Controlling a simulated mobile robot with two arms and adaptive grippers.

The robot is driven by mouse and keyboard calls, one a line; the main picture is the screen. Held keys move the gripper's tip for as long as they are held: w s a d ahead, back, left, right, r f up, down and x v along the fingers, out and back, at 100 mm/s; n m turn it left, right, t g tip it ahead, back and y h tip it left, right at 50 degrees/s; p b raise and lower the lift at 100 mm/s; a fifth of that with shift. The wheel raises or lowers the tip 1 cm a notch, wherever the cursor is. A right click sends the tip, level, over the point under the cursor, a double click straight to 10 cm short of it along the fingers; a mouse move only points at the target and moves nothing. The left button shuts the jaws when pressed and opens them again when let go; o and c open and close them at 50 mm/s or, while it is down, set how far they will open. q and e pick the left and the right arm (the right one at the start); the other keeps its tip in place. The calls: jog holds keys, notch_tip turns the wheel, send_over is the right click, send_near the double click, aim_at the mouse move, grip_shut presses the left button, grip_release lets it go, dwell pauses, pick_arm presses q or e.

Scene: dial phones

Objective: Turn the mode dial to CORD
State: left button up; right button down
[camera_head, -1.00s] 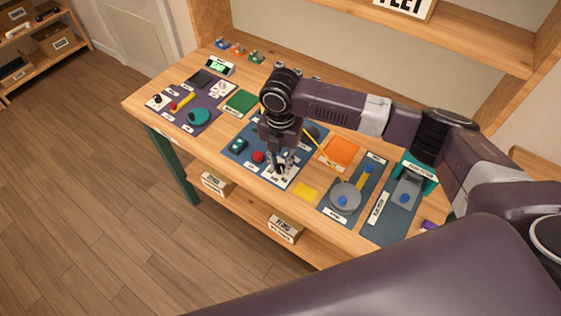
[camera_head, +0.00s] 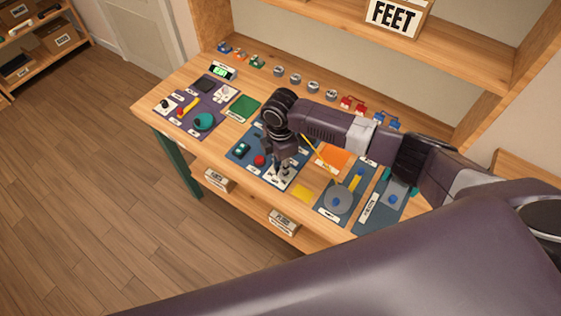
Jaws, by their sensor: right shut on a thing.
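My right gripper (camera_head: 281,166) points down over a white labelled plate (camera_head: 272,179) on the middle blue panel (camera_head: 293,185). Its fingers are shut on a small dial on that plate. The gripper hides most of the dial, and its labels are too small to read, so I cannot tell which mode it points to. A red button (camera_head: 259,160) and a teal-green control (camera_head: 243,148) sit on the same panel, to the left of the gripper. My left gripper is not in view.
A purple panel (camera_head: 183,122) with a teal knob (camera_head: 204,121) lies at the left. A blue panel with a grey disc (camera_head: 338,200) is to the right. Several grey knobs (camera_head: 296,79) and red pieces (camera_head: 352,104) stand along the back. My right arm covers the table's right part.

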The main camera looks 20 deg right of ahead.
jog(key=shift+r+m+p, duration=0.15)
jog(key=shift+m+p, duration=0.5)
jog(key=shift+m, duration=0.35)
jog(key=shift+w, duration=0.1)
jog(key=c, duration=1.7)
grip_release()
jog(key=shift+c, duration=0.2)
notch_tip(320, 180, up, 12)
